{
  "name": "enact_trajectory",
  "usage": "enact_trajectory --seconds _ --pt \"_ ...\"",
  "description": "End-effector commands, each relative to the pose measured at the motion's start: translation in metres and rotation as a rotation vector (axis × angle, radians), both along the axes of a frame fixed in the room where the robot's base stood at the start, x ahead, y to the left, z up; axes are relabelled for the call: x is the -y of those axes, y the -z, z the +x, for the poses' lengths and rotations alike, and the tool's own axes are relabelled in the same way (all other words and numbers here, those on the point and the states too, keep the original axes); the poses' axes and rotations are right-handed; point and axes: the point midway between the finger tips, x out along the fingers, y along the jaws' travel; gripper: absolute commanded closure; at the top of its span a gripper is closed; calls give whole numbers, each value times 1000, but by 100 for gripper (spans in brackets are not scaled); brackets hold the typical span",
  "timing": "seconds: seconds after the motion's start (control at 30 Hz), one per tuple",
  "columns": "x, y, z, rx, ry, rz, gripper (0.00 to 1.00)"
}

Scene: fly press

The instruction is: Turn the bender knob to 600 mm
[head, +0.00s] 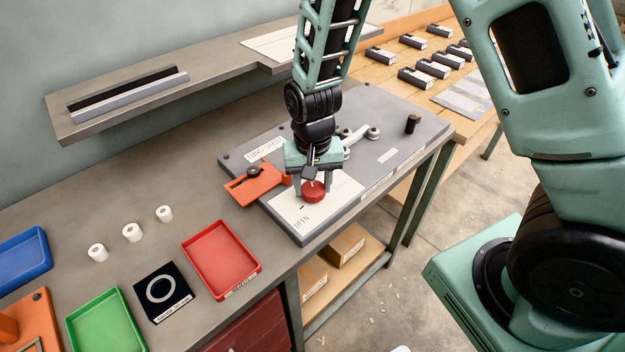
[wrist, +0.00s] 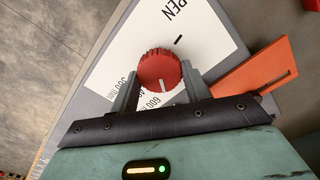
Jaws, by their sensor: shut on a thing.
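The red bender knob (head: 313,192) sits on a white dial plate (head: 335,200) on the grey bender base. My gripper (head: 312,184) is above it, its two fingers reaching down on either side of the knob. In the wrist view the knob (wrist: 160,68) is between the fingers and my gripper (wrist: 159,76) is shut on it. The knob's white pointer line faces the bottom of the wrist picture, close to the "600 mm" label (wrist: 157,101). Another mm label shows to its left, partly behind a finger. The "OPEN" label (wrist: 177,10) is on the far side of the knob.
An orange slide piece (head: 252,185) lies left of the dial; it also shows beside a finger in the wrist view (wrist: 255,78). A black peg (head: 412,123) stands at the base's right. A red tray (head: 222,258) and several white rollers are on the bench at left.

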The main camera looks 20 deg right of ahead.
Motion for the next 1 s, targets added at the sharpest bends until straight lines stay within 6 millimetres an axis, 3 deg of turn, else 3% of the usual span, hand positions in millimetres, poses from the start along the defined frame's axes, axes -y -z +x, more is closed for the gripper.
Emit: enact_trajectory --seconds 0.3,0.83,0.87,0.9,1.0 --pt "0 -1 1 3 109 0 76" --pt "0 -1 1 3 129 1 76" --pt "0 -1 1 3 129 1 45" --pt "0 -1 1 3 129 1 34" --pt "0 0 1 2 129 0 31"
